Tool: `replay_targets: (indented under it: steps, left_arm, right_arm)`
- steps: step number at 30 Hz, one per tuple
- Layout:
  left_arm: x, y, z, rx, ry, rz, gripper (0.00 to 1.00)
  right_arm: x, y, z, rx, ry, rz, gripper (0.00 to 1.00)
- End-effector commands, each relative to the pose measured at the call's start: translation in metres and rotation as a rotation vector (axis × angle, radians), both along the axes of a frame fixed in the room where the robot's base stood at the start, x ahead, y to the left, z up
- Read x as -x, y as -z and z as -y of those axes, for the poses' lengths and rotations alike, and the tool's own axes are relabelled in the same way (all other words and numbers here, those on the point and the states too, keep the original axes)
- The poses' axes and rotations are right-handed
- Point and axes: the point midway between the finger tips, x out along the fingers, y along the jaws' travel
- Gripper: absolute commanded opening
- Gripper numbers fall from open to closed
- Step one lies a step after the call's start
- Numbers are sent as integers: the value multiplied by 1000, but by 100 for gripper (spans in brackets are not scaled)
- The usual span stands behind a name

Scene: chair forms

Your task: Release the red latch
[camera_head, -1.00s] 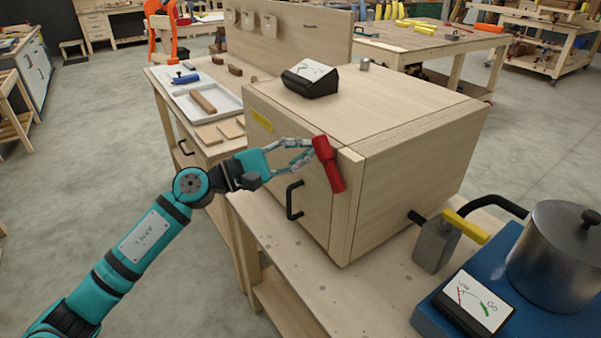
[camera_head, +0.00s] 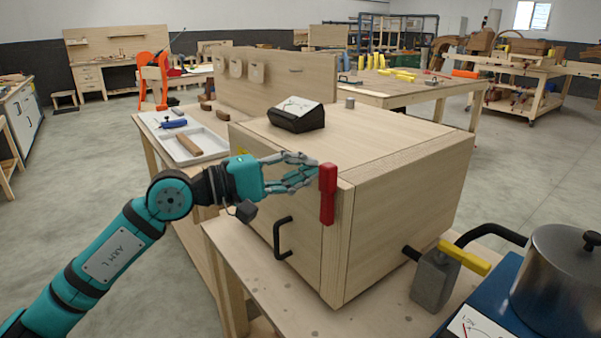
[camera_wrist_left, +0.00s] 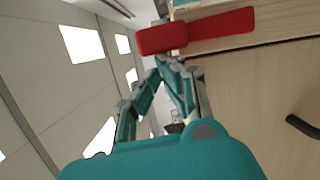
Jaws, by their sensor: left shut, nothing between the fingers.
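The red latch (camera_head: 327,195) is on the front of the wooden box (camera_head: 410,190), at the upper right edge of the door. It stands about upright, its thicker end at the top. My left gripper (camera_head: 312,168) is shut and empty, its fingertips close to the left side of the latch's upper end. In the left wrist view the latch (camera_wrist_left: 222,25) lies across the top, just beyond the fingertips (camera_wrist_left: 167,62). I cannot tell whether they touch it. The black door handle (camera_head: 283,238) is below and left. My right gripper is out of view.
A dark gauge (camera_head: 297,116) sits on top of the box. A grey block with a yellow lever (camera_head: 464,258) and a metal pot (camera_head: 565,280) stand at the right. A white tray (camera_head: 203,150) lies on the bench behind my left arm.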

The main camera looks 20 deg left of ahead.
Motion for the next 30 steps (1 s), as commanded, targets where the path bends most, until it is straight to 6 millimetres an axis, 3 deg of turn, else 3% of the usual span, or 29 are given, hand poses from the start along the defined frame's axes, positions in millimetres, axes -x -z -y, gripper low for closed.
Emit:
replay_targets:
  steps: [19, 23, 30]
  left_arm:
    - [3, 0, -2, 1, 0, -2, 0]
    - [11, 1, -14, 1, -3, -3, 0]
    - [42, 4, -53, -1, -2, -7, 0]
  right_arm:
    - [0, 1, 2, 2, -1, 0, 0]
    - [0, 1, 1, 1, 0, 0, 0]
    - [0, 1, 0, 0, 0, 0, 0]
